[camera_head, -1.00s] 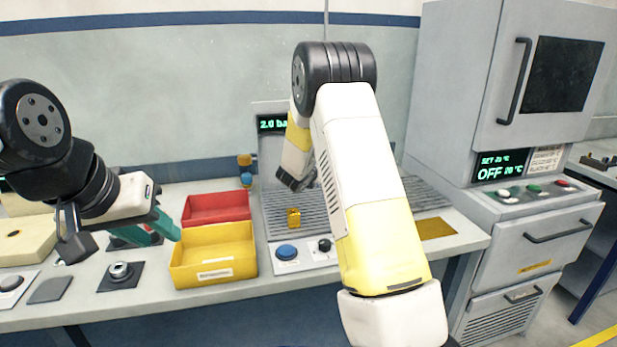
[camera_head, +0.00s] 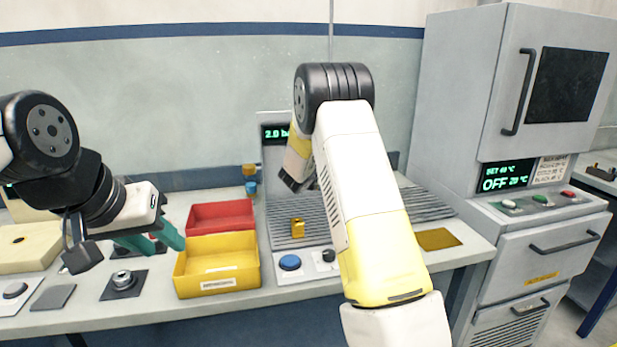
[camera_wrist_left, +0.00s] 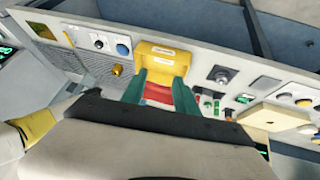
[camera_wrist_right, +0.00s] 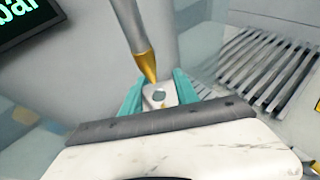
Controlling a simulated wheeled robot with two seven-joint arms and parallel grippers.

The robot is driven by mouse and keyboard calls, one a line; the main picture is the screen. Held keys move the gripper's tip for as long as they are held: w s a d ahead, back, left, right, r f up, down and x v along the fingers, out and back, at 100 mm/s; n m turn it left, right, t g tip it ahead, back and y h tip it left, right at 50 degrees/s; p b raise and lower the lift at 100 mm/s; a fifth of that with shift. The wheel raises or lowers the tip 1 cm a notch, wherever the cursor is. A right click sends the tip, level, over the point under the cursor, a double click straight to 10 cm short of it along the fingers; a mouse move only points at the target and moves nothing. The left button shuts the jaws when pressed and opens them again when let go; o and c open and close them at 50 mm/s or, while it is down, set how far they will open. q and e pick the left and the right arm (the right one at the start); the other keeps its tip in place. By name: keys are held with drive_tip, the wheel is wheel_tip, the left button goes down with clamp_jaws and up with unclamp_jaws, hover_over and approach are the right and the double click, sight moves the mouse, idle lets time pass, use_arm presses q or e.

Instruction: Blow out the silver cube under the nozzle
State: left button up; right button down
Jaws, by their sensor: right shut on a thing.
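The silver cube (camera_wrist_right: 158,95), with a round hole in its top face, is held between the teal fingers of my right gripper (camera_wrist_right: 158,92). The nozzle (camera_wrist_right: 146,62), a grey tube with a brass tip, points down just above the cube in the right wrist view. I cannot tell whether tip and cube touch. In the head view my right forearm hides the cube and fingers. My left gripper (camera_head: 152,243) is open and empty, over the bench left of the yellow bin. Its spread teal fingers also show in the left wrist view (camera_wrist_left: 160,92).
A brass cube (camera_head: 297,229) stands on the slatted grille (camera_head: 316,218). A blue button (camera_head: 290,262) and a black knob (camera_head: 328,256) sit in front. The yellow bin (camera_head: 218,266) and red bin (camera_head: 221,216) stand left. An oven (camera_head: 520,120) stands right.

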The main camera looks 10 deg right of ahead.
use_arm(q)
drive_tip(key=shift+c, duration=0.5)
drive_tip(key=c, duration=0.3)
drive_tip(key=shift+w+d, duration=0.1)
drive_tip(key=shift+w, duration=0.15)
drive_tip(key=c, duration=0.4)
drive_tip(key=w+d+m+g, duration=0.1)
drive_tip(key=w+d+m, duration=0.2)
drive_tip(key=w, duration=0.4)
drive_tip(key=shift+m+g, duration=0.3)
drive_tip(key=shift+m, duration=0.5)
drive_tip(key=w+d+f+m+g+h, duration=0.1)
drive_tip(key=w+d+f+m+g, duration=0.3)
drive_tip(key=w+d+f+m, duration=0.8)
drive_tip(key=w+d+f, duration=0.2)
drive_tip(key=w+d, duration=0.2)
drive_tip(key=shift+w+d, duration=0.15)
drive_tip(key=shift+d, duration=0.2)
